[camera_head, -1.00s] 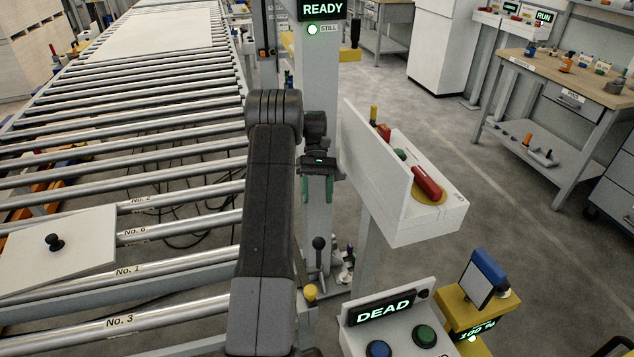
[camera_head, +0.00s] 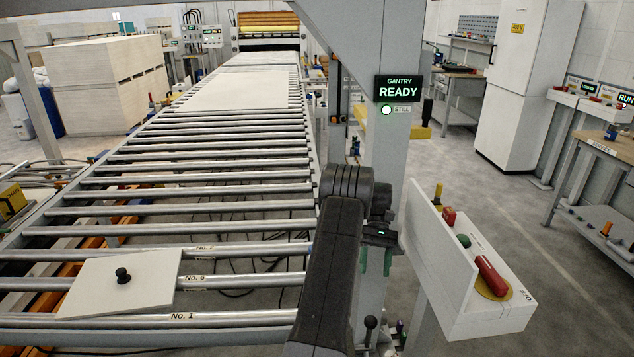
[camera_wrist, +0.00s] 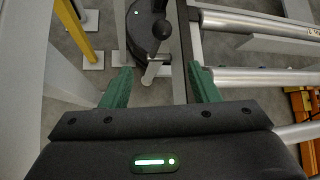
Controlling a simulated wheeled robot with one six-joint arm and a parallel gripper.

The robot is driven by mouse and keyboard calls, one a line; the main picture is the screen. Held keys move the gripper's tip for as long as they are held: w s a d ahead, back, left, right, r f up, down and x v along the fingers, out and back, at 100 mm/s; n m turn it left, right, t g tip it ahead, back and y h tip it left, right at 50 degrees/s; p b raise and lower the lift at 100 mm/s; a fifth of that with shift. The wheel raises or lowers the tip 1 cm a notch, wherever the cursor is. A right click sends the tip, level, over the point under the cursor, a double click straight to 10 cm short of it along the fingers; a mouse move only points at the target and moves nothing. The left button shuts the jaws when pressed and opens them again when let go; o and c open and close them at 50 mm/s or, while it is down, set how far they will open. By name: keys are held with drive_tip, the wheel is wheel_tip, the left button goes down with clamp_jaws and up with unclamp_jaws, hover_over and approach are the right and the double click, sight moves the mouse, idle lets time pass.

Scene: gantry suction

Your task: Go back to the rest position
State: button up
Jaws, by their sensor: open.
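My gripper (camera_head: 376,260) hangs beside the gantry post, between the roller conveyor and the white control box. In the wrist view its two green fingers (camera_wrist: 160,88) are spread apart with nothing between them. Below and beyond the fingers are a lever with a black ball knob (camera_wrist: 160,24) and the conveyor's side rail. My dark arm reaches up from the bottom of the head view and hides part of the conveyor's right edge.
The roller conveyor (camera_head: 190,211) runs to the back, with a knobbed white panel (camera_head: 90,285) lying on it. The gantry post (camera_head: 386,150) shows "READY" and "STILL". A white control box (camera_head: 490,300) with a red handle (camera_head: 492,275) stands close right. Floor farther right is open.

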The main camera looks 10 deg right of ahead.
drive_tip(key=b+x, duration=0.5)
drive_tip(key=x, duration=0.8)
drive_tip(key=shift+s, duration=0.2)
drive_tip(key=shift+a+f, duration=0.1)
drive_tip(key=shift+w, duration=0.1)
